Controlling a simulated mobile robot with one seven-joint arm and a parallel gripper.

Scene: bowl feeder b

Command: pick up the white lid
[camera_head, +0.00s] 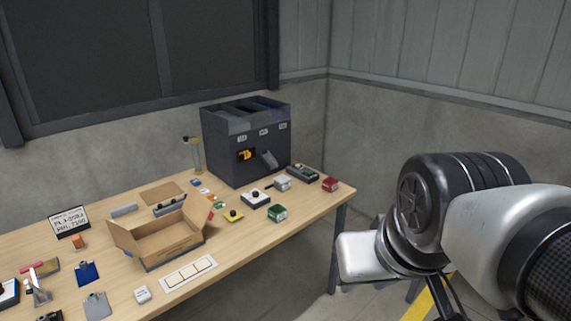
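I cannot tell for sure which thing is the white lid. A white square piece with a black knob on top (255,199) lies on the wooden table, in front of the dark feeder. A small white-grey block (282,183) sits just behind it to the right. A small white box with markings (142,294) lies near the table's front edge. My arm fills the right side of the view, well apart from the table things. My gripper's fingers do not show.
An open cardboard box (146,237) stands mid-table, with a white strip tray (189,274) in front. The dark feeder (222,154) stands at the back. Green (278,214) and red (330,185) blocks lie at the right end. The wooden table (246,237) has bare room along its front edge.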

